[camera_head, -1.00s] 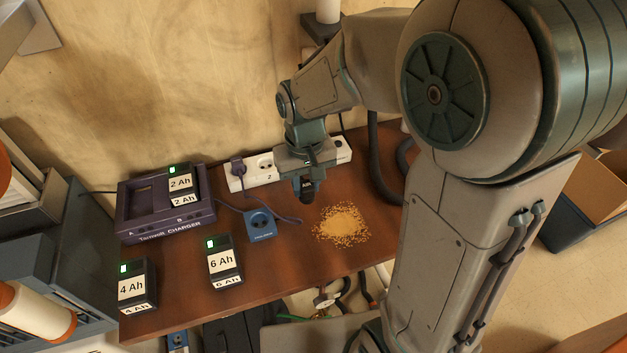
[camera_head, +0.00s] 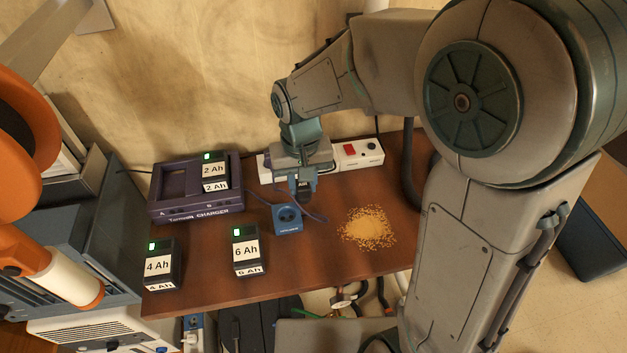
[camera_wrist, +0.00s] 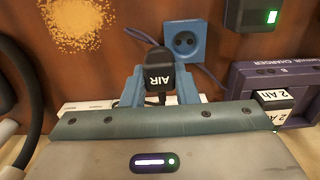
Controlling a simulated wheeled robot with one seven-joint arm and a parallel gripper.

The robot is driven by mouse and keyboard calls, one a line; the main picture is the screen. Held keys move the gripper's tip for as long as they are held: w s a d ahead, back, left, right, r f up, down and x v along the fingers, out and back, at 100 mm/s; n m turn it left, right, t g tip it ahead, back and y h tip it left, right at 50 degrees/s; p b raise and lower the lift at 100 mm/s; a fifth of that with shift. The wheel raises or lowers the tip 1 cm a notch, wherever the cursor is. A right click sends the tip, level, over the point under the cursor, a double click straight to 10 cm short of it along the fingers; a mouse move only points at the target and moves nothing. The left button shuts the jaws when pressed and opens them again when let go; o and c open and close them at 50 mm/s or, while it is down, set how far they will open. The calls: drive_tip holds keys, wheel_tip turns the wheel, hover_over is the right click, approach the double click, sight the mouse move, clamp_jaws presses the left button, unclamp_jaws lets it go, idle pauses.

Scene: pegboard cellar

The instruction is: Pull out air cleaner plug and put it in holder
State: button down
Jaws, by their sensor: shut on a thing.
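The black plug marked AIR (camera_wrist: 158,72) is between the fingers of my gripper (camera_wrist: 160,84), which is shut on it. In the head view, the plug (camera_head: 304,190) hangs under my gripper (camera_head: 303,178), in front of the white power strip (camera_head: 362,153) and apart from it. A small blue block with a round socket face (camera_head: 288,219), which looks like the holder, stands on the bench just left of and nearer than the plug. It also shows in the wrist view (camera_wrist: 194,52), right of the plug and apart from it. My gripper hides the middle of the strip.
A purple charger (camera_head: 160,208) with a 2 Ah battery stands at left. The 4 Ah battery (camera_head: 160,262) and 6 Ah battery (camera_head: 246,252) stand in front. A crumb pile (camera_head: 368,229) lies right of the block. A purple cord (camera_head: 314,217) passes close to the block.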

drive_tip(key=shift+s+a+r, duration=0.1)
drive_tip(key=shift+s+a, duration=0.05)
drive_tip(key=shift+a, duration=1.9)
drive_tip(key=shift+f+b, duration=1.15)
drive_tip(key=shift+f, duration=0.35)
drive_tip(key=shift+f+b, duration=1.85)
drive_tip(key=shift+f, duration=0.3)
idle(2.3)
